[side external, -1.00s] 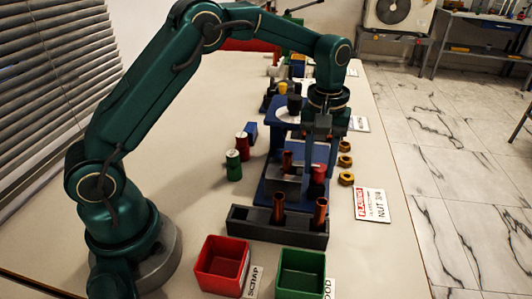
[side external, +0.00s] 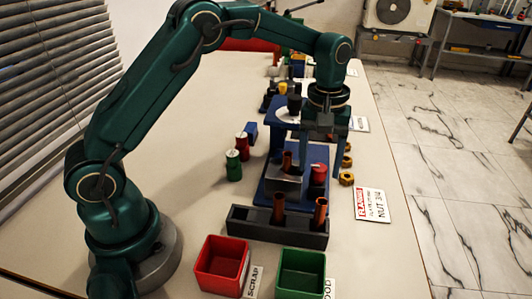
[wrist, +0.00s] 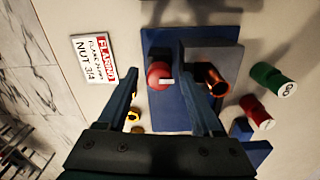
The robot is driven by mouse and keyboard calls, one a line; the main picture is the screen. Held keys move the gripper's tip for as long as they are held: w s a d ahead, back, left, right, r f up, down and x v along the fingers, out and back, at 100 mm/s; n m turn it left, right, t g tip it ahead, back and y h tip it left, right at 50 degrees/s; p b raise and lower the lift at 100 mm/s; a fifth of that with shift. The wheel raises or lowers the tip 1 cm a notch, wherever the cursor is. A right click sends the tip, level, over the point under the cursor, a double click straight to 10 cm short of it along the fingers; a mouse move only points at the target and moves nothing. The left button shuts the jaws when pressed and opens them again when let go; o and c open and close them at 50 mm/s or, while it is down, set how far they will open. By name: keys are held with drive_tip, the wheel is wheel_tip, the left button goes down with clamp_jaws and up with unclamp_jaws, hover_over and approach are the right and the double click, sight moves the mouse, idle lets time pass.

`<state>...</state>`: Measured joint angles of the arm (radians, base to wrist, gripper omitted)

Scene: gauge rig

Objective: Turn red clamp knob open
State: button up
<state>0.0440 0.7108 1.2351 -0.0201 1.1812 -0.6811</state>
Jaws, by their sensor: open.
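The red clamp knob (side external: 318,174) stands on the blue rig base (side external: 283,203), to the right of the grey block (side external: 284,181). In the wrist view the knob (wrist: 159,75) is round and red with a pale bar mark at its lower right. My gripper (side external: 319,162) is above the rig, pointing down, with its fingers spread wide. In the wrist view the knob appears between the two fingers of my gripper (wrist: 157,60), with space on both sides. I cannot tell the remaining height. A copper tube (wrist: 213,78) sits in the grey block beside the right finger.
A dark rack (side external: 278,226) with copper tubes stands in front of the rig. Red (side external: 222,263) and green (side external: 301,272) bins are nearer. Red (side external: 242,145) and green (side external: 233,165) cans stand left. Brass nuts (side external: 347,179) and a nut sign (side external: 373,204) lie right.

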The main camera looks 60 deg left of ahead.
drive_tip(key=shift+r, duration=4)
drive_tip(key=shift+r, duration=0.35)
wheel_tip(320, 180, up, 6)
drive_tip(key=t, duration=0.2)
hover_over(319, 167)
drive_tip(key=s, duration=0.3)
drive_tip(key=s+a+r+m+t, duration=0.1)
drive_tip(key=s+r+m+t, duration=0.15)
drive_tip(key=s, duration=0.55)
drive_tip(key=s+f+m, duration=0.5)
drive_tip(key=s+f, duration=0.3)
drive_tip(key=shift+s+a+f+t, duration=0.2)
drive_tip(key=shift+s+a+t, duration=0.2)
drive_tip(key=shift+a+t, duration=0.05)
